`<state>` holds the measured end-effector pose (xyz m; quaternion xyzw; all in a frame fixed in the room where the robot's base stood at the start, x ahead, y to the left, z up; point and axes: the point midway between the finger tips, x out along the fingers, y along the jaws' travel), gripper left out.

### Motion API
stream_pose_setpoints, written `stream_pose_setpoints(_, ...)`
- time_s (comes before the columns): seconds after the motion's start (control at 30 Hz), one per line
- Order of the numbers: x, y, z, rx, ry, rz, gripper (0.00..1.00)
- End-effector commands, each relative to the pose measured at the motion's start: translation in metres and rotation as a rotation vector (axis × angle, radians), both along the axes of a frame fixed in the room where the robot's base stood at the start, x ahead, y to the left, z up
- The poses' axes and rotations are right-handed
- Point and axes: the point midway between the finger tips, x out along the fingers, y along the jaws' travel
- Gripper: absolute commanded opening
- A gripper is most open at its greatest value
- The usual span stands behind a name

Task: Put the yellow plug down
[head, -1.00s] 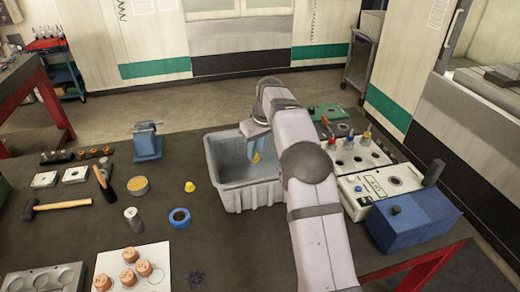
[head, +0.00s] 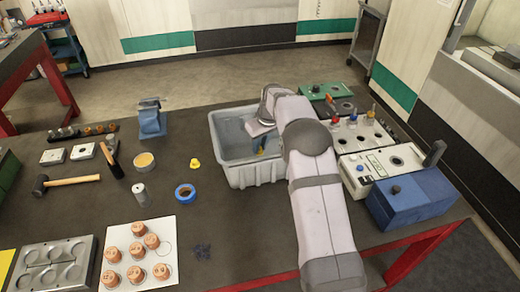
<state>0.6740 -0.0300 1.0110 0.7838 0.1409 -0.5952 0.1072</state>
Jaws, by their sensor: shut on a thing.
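My gripper (head: 260,147) points down inside the outline of the grey bin (head: 262,176), near its right half. Its blue fingers are shut on a small yellow plug (head: 261,153), which only partly shows below them. I cannot tell whether the plug touches the bin's floor. A second small yellow piece (head: 195,163) stands on the dark table (head: 215,215), left of the bin and apart from my gripper.
A blue tape roll (head: 185,193), a metal cylinder (head: 141,194) and a hammer (head: 70,183) lie left of the bin. A white board (head: 112,234) with several copper pieces is in front. A control box (head: 385,165) and a blue box (head: 415,200) stand right of my arm.

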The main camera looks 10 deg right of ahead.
Motion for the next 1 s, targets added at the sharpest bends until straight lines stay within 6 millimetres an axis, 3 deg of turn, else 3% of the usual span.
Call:
stream_pose_setpoints(0.23, 0.0, 0.0, -0.023, 0.0, 0.002, 0.001, 0.0)
stream_pose_setpoints(1.0, 0.0, 0.0, -0.038, 0.0, 0.0, 0.0, 0.0)
